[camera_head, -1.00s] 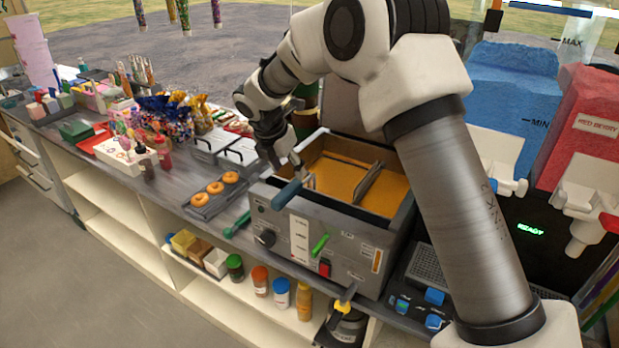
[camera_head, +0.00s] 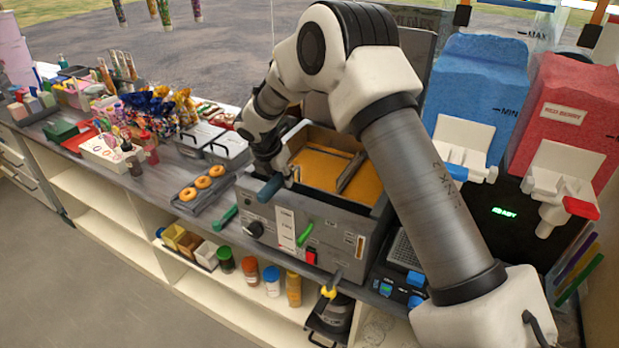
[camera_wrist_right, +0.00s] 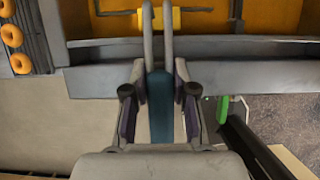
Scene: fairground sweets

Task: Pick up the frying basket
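The frying basket's blue handle (camera_head: 270,188) sticks out over the front edge of the fryer (camera_head: 300,240). In the right wrist view the handle (camera_wrist_right: 160,108) lies between the fingers of my right gripper (camera_wrist_right: 160,105), with a narrow gap on each side. Two metal rods run from the handle over the fryer's rim toward the orange oil (camera_head: 322,170). In the head view my right gripper (camera_head: 270,168) is just above the handle, partly hidden by its own wrist. The rest of the basket is mostly hidden. My left gripper is not in view.
A tray of doughnuts (camera_head: 203,183) and metal lidded containers (camera_head: 228,148) stand left of the fryer. Blue (camera_head: 480,90) and red (camera_head: 565,115) slush tanks stand to the right. Jars (camera_head: 272,280) sit on the shelf below. A green handle (camera_head: 305,235) is on the fryer's front.

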